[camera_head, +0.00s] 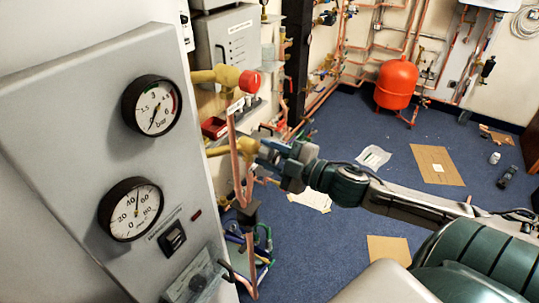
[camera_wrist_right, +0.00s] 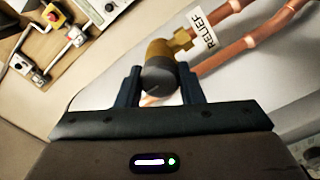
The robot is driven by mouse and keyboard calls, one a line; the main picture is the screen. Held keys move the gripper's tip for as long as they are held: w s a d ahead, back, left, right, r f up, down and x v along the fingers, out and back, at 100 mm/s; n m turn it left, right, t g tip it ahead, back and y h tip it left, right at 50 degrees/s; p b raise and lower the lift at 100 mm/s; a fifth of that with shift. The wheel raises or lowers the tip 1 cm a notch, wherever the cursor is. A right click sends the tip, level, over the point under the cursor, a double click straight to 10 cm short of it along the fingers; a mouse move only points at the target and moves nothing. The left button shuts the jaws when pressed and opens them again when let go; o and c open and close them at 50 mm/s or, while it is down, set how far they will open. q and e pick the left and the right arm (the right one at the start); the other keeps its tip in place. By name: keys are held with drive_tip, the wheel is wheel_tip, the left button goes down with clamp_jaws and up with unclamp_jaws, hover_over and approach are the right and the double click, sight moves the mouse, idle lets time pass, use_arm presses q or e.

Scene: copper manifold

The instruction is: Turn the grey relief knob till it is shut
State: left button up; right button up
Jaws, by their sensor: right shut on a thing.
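The grey relief knob (camera_wrist_right: 158,80) sits on the end of a brass valve body (camera_wrist_right: 178,45) in the right wrist view. A white "RELIEF" tag (camera_wrist_right: 203,35) hangs beside the brass. My right gripper (camera_wrist_right: 161,77) has its two dark fingers on either side of the knob and is shut on it. In the head view my right gripper (camera_head: 268,152) reaches in from the right to the brass valve (camera_head: 236,147) beside the grey panel. There the fingers mostly hide the knob. How far the knob is turned cannot be told. My left gripper is not in view.
A red knob (camera_head: 249,82) on another brass valve is above my gripper. Copper pipes (camera_head: 240,170) run down close by. A grey panel (camera_head: 70,110) with two round gauges fills the left. A red tank (camera_head: 397,83) stands far back on blue carpet.

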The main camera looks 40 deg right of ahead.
idle(0.5)
drive_tip(key=o, duration=1)
drive_tip(key=shift+w, duration=0.1)
drive_tip(key=shift+d, duration=0.1)
